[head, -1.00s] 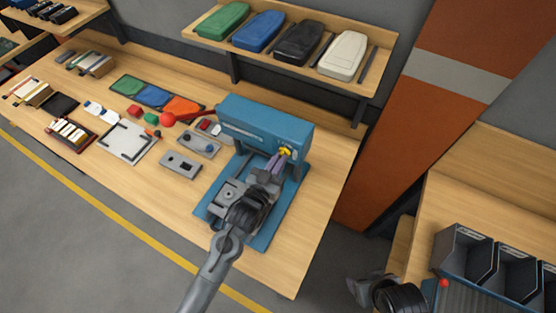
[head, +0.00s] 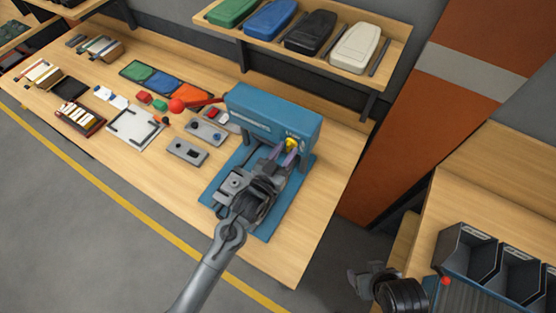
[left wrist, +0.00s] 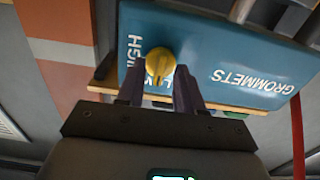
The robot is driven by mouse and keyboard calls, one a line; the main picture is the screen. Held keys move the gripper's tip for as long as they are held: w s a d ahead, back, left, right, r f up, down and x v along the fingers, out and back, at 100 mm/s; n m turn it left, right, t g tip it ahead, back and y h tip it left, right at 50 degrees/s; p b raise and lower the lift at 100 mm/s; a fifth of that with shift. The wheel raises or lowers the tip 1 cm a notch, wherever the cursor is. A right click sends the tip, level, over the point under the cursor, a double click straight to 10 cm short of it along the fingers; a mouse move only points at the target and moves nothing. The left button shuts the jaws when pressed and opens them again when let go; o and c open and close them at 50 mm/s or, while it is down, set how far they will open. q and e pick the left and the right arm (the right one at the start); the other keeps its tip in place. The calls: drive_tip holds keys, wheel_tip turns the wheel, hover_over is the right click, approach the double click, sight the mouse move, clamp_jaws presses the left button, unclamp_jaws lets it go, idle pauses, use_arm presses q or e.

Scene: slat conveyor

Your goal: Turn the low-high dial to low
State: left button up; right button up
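The yellow dial (head: 291,143) sits on the right end of the front face of a blue machine (head: 272,112). In the left wrist view the dial (left wrist: 160,62) shows close up, with HIGH lettered to its left and other letters partly hidden behind it. My left gripper (head: 283,154) is at the dial. In the left wrist view its two fingers (left wrist: 158,88) stand apart, one on each side of the dial, with a small gap showing. My right gripper (head: 362,286) hangs low at the right, away from the machine; its finger opening is unclear.
A red-knobbed lever (head: 178,105) sticks out from the machine's left side. Grey fixture plates (head: 186,152) and coloured trays lie left of it on the wooden bench (head: 150,190). A shelf with several coloured cases hangs above. Dark bins (head: 466,246) stand at the right.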

use_arm(q)
drive_tip(key=b+v, duration=0.1)
drive_tip(key=v, duration=0.9)
drive_tip(key=shift+s, duration=0.3)
drive_tip(key=shift+f, duration=0.1)
